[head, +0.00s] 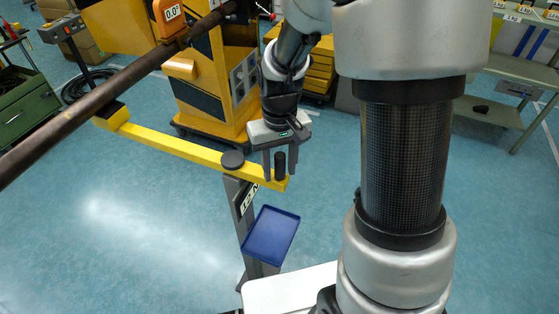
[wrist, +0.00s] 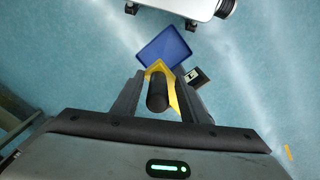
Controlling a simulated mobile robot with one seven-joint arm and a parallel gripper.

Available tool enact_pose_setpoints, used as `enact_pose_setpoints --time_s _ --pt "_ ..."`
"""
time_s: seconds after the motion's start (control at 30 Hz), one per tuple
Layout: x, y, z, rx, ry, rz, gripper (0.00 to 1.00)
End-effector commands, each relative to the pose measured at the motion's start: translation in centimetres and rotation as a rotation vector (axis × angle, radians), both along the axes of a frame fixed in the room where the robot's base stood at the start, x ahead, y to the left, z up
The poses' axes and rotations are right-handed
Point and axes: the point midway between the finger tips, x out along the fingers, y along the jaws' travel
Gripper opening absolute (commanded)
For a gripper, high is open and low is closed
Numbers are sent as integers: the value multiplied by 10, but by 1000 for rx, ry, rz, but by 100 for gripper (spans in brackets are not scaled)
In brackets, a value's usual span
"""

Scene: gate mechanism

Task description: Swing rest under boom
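The yellow rest arm (head: 175,146) runs from a black pad (head: 112,111) at its left end to a black upright peg (head: 280,166) at its right end. A round black cap (head: 233,159) sits on it above a grey post (head: 240,200). The dark brown boom (head: 85,108) slants across the upper left; the pad shows right at its lower edge. I cannot tell the height gap there. My gripper (head: 280,174) points down with one finger on each side of the peg. In the wrist view the peg (wrist: 157,93) stands between the open fingers (wrist: 160,98), with gaps visible.
A blue tray (head: 271,234) is fixed low on the post. A green bench (head: 25,105) is at the left, shelving (head: 500,110) at the right. Floor at lower left is clear.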

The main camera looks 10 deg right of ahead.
Motion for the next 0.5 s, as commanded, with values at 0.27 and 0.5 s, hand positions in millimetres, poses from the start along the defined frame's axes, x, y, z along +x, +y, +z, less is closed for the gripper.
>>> enact_pose_setpoints --time_s 0.27,0.5 --pt "2 0 39 0 -7 0 40" --pt "2 0 99 0 -7 0 40"
